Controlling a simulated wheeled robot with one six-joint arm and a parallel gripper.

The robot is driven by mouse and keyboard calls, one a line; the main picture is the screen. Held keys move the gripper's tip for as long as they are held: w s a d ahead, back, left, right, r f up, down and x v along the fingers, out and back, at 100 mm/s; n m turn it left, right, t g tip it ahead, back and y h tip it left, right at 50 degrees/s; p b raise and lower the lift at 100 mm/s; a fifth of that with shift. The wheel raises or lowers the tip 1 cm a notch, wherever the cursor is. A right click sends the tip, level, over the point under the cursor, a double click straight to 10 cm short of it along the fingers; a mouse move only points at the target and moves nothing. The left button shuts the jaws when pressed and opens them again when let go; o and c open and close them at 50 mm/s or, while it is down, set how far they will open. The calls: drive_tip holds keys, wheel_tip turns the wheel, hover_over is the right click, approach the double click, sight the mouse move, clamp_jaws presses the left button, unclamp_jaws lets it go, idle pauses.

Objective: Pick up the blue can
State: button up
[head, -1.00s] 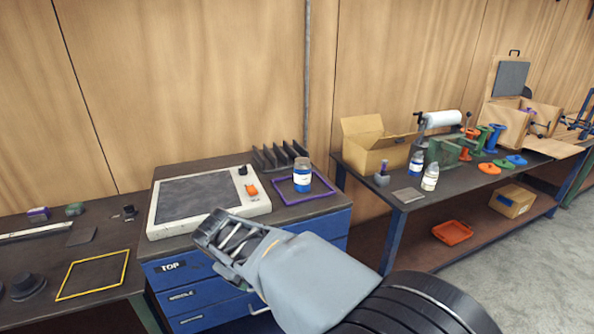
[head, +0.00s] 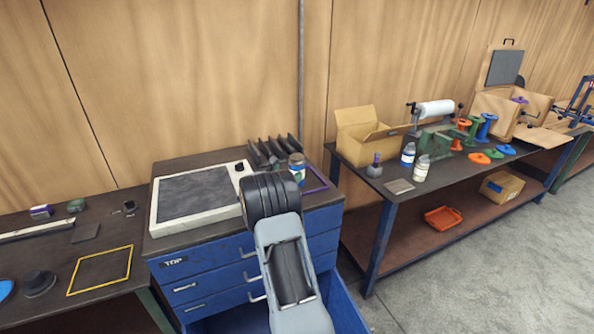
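A small round container with a blue and white band and a brownish top (head: 297,163) stands at the right rear of the cabinet top, within a purple outline (head: 314,180). It is the nearest match to the blue can. The black joint of my arm covers its lower left part. My arm rises from the bottom middle, in front of the cabinet. My gripper's fingers do not show, so I cannot see their opening or what they hold.
A white-framed grey panel (head: 195,195) lies left of the container, with dark upright plates (head: 270,150) behind. The blue drawer cabinet (head: 205,268) stands below. Right bench holds a cardboard box (head: 362,140), two bottles (head: 408,155) and spools (head: 485,127). Floor at right is clear.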

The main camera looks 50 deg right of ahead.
sight(297, 164)
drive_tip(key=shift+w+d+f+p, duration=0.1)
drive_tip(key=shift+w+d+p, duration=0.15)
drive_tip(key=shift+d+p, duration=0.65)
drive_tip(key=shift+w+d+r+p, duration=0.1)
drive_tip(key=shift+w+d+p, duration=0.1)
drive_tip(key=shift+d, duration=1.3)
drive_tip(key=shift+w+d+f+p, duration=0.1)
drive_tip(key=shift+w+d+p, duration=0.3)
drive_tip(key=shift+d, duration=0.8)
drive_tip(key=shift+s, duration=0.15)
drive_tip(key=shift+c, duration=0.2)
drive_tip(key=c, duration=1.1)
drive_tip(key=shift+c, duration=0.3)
